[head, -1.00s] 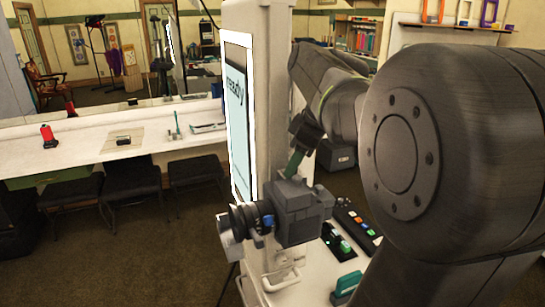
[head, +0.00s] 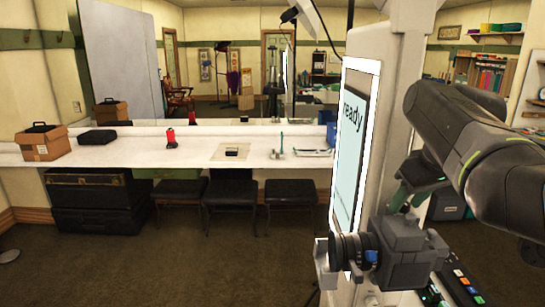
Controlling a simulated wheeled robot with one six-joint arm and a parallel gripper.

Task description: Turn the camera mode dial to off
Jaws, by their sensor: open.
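The camera (head: 402,262) is dark grey, with its black lens (head: 347,250) pointing left, at the lower right of the head view. A small blue part (head: 372,257) shows between lens and body. My gripper (head: 398,203) is just above the top of the camera, its green fingers angled down to the left. The fingers are open, but whether they touch the camera's top is unclear. The mode dial cannot be made out; it is too small or hidden by the fingers, so its setting does not show.
A white booth column carries a lit screen (head: 350,150) reading "ready", close behind the camera. A control strip with coloured buttons (head: 462,285) lies below right. A long white counter (head: 190,155) holds a cardboard box (head: 43,143) and a red item (head: 171,138). Open floor lies left.

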